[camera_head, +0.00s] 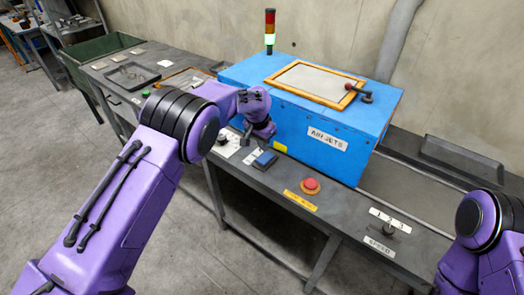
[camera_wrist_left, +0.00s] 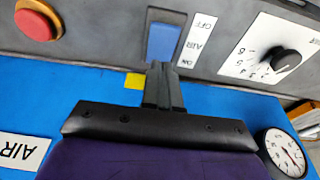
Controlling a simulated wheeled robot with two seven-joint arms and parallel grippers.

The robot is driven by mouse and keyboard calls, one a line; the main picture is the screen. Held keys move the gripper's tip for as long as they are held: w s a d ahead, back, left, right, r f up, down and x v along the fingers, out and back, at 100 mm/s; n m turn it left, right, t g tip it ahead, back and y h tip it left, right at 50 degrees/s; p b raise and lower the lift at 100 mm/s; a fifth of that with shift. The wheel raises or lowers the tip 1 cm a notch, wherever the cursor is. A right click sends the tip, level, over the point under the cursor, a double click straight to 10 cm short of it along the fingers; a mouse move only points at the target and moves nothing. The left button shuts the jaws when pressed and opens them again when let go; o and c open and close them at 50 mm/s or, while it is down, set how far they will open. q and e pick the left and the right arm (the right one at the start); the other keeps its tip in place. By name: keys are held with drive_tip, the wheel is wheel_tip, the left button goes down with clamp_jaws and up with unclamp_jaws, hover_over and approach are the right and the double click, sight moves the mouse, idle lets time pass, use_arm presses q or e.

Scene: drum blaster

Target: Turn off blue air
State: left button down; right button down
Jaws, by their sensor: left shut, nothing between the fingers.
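The blue air switch (camera_head: 264,160) is a rocker set in the grey panel in front of the blue machine box. It also shows in the left wrist view (camera_wrist_left: 165,42), beside a white label reading ON, AIR, OFF (camera_wrist_left: 197,41). My left gripper (camera_wrist_left: 160,66) is shut and empty, its dark fingertips close to the switch's near end. I cannot tell whether they touch it. In the head view the left gripper (camera_head: 248,134) is just behind the switch, partly hidden by my wrist. Which way the switch is tipped is unclear.
A black dial (camera_wrist_left: 286,60) is beside the switch. A red button (camera_head: 310,185) and a speed selector (camera_head: 389,229) are further right on the panel. The blue box (camera_head: 300,128) rises behind, and a round gauge (camera_wrist_left: 285,152) shows in the wrist view.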

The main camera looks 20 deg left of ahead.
sight(262, 160)
use_arm(q)
drive_tip(key=f, duration=0.2)
drive_tip(key=f+p, duration=0.1)
drive_tip(key=f, duration=0.1)
drive_tip(key=shift+s+a, duration=0.1)
drive_tip(key=shift+s, duration=0.2)
drive_tip(key=shift+f, duration=0.1)
drive_tip(key=shift+s+a+f+t, duration=0.1)
drive_tip(key=shift+f+t, duration=0.2)
drive_tip(key=shift+f, duration=0.05)
drive_tip(key=shift+s+f+b, duration=0.1)
drive_tip(key=shift+f+b, duration=0.1)
drive_tip(key=shift+b, duration=0.15)
drive_tip(key=shift+s+r+t, duration=0.1)
drive_tip(key=shift+r+t, duration=0.05)
drive_tip(key=shift+t, duration=0.15)
drive_tip(key=shift+w, duration=0.35)
drive_tip(key=shift+w+d+r, duration=0.25)
drive_tip(key=shift+w, duration=0.2)
